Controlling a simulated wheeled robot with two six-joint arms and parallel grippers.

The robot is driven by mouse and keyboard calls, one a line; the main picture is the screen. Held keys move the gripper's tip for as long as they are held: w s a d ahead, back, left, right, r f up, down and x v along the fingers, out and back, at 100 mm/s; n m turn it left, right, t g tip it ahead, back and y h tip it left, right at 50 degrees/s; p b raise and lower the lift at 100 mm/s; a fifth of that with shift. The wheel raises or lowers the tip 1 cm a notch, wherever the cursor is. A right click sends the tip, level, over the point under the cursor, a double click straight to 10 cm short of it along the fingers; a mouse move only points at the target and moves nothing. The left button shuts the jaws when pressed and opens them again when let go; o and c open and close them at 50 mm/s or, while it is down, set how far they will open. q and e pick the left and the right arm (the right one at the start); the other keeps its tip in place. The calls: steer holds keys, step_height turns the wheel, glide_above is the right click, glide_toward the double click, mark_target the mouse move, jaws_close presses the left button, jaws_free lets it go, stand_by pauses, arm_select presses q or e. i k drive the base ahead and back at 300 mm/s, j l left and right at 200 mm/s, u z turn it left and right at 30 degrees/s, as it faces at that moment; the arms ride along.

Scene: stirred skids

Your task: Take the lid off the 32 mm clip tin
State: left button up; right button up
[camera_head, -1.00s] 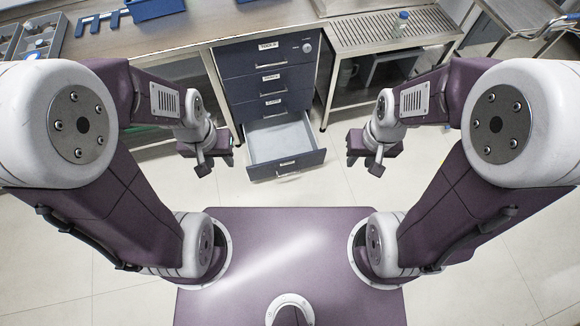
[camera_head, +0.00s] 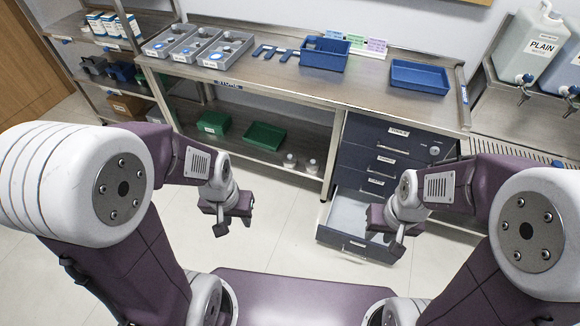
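I cannot make out a 32 mm clip tin or its lid for certain in this view. Two small round containers, a left one (camera_head: 289,160) and a right one (camera_head: 312,165), stand on the lower shelf under the bench; they are too small to identify. My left gripper (camera_head: 221,226) hangs in front of the bench, over the floor. My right gripper (camera_head: 398,243) hangs in front of the open drawer (camera_head: 352,245). Neither gripper visibly holds anything, and the finger gaps are too small to judge.
The bench (camera_head: 270,85) carries grey divided trays (camera_head: 210,50), a blue bin (camera_head: 325,55) and a blue tray (camera_head: 420,77). Green trays (camera_head: 262,136) sit on the lower shelf. A shelf rack stands left, a sink with jugs (camera_head: 535,48) right. The bottom drawer juts out.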

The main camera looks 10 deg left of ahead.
mark_target(311, 164)
steer(key=i+j+z, duration=0.15)
steer(key=i+j, duration=0.35)
steer(key=i+j+z, duration=0.2)
steer(key=i+j, duration=0.3)
steer(key=i+j+z, duration=0.15)
steer(key=i+j, duration=0.25)
steer(key=j, duration=0.25)
steer(key=i, duration=0.5)
